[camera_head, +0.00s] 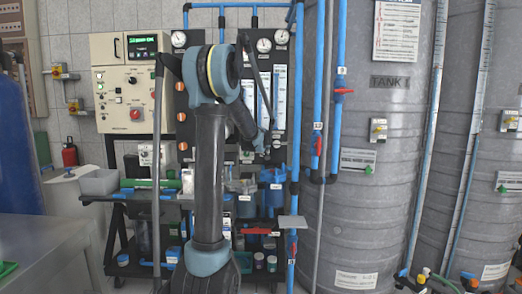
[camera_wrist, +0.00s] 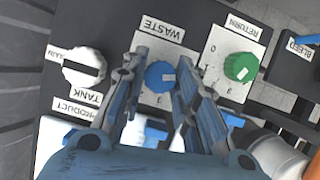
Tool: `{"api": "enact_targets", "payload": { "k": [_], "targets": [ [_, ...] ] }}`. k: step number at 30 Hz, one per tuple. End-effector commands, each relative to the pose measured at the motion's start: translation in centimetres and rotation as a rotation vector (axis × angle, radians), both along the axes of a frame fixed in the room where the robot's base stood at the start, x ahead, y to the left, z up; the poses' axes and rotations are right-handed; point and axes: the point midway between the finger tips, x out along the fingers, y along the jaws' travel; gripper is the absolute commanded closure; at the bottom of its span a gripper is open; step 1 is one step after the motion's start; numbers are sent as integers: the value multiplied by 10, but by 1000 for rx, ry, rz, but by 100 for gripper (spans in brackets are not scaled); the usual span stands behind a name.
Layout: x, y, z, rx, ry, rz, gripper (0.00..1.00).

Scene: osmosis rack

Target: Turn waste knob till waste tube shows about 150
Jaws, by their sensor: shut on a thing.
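The waste knob (camera_wrist: 158,76) is blue with a pale pointer mark and sits under the WASTE label (camera_wrist: 163,28) in the wrist view, where the picture is rotated. My gripper (camera_wrist: 161,71) has one finger on each side of it and is shut on it. In the head view my gripper (camera_head: 263,141) is small and dark, low on the black panel, and the knob cannot be made out. Clear flow tubes (camera_head: 279,88) stand on the panel above. Which one is the waste tube, and its reading, are too small to tell.
A green knob (camera_wrist: 239,67) under the RETURN label lies close to one finger. A white knob (camera_wrist: 84,68) is on the other side. Blue pipes (camera_head: 295,100) and a large grey tank (camera_head: 372,150) stand right of the panel. A control box (camera_head: 125,80) is at left.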

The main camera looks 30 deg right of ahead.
Motion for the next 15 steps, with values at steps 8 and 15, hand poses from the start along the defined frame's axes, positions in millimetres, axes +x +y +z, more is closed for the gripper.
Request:
{"api": "enact_targets", "payload": {
  "k": [8,15],
  "targets": [
    [0,0,0,180,-109,4,96],
    [0,-1,-1,353,-214,4,96]
  ]
}}
